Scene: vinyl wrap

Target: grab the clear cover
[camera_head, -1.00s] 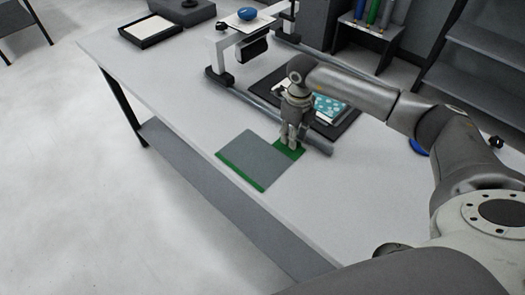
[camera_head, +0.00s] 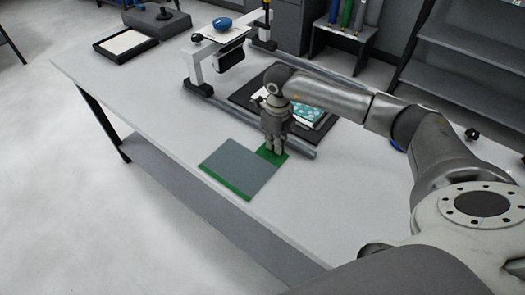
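A flat grey sheet (camera_head: 236,170) lies on a green mat (camera_head: 281,160) near the table's front edge. Green shows along the sheet's front-left edge and at its far-right corner. I cannot tell whether this sheet is the clear cover; no plainly see-through cover shows. My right gripper (camera_head: 274,150) points straight down at the green far-right corner, its fingertips at or just above the mat. The fingers look close together, but the gap and any contact are too small to judge. My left gripper is out of view.
Behind my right gripper, a dark tray (camera_head: 243,95) holds a teal patterned item (camera_head: 308,112), with a rail along its front. A frame with a blue object (camera_head: 222,23) stands behind. A black tray (camera_head: 110,48) sits far left. The table's left part (camera_head: 150,95) is clear.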

